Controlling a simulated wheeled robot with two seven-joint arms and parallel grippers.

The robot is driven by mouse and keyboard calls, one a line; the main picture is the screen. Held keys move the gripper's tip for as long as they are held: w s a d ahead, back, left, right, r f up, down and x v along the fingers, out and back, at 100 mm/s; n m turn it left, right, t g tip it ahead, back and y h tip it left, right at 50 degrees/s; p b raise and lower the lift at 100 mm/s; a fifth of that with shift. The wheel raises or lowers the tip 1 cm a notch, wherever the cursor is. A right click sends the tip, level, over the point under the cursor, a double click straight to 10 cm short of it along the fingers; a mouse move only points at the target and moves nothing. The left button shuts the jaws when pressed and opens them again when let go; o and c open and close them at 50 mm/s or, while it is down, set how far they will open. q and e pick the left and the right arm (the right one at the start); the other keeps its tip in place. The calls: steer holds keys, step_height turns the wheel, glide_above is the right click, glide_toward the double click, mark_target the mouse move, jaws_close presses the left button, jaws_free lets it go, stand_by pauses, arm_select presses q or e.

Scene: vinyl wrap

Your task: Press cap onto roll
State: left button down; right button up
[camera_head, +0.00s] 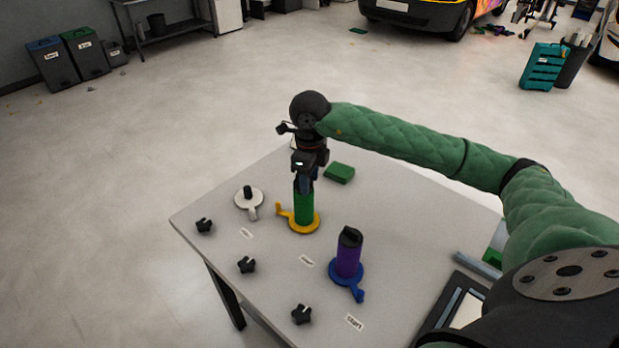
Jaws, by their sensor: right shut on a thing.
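A green roll (304,208) stands upright on a yellow holder (293,222) near the middle of the table. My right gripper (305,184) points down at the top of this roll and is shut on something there. Its fingers hide the top, so I cannot tell whether it grips a cap or the roll. A purple roll (348,258) with a black cap (350,237) on top stands upright on a blue holder (345,281). Loose black star-shaped caps lie on the table at the left (204,226), left middle (246,265) and front (301,314). My left gripper is not in view.
An empty white holder (248,200) with a dark peg stands left of the green roll. A green block (339,173) lies behind it. A dark-framed tray (455,308) is at the table's right front. Small labels lie between the holders.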

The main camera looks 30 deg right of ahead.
stand_by(0.4)
steer(key=shift+b, duration=0.85)
stand_by(0.9)
steer(key=shift+f+b, duration=0.2)
steer(key=shift+b, duration=0.8)
stand_by(1.2)
stand_by(0.3)
steer(key=o, duration=1.5)
steer(key=shift+r, duration=0.1)
steer(key=shift+r+p, duration=0.95)
steer(key=shift+r, duration=2.5)
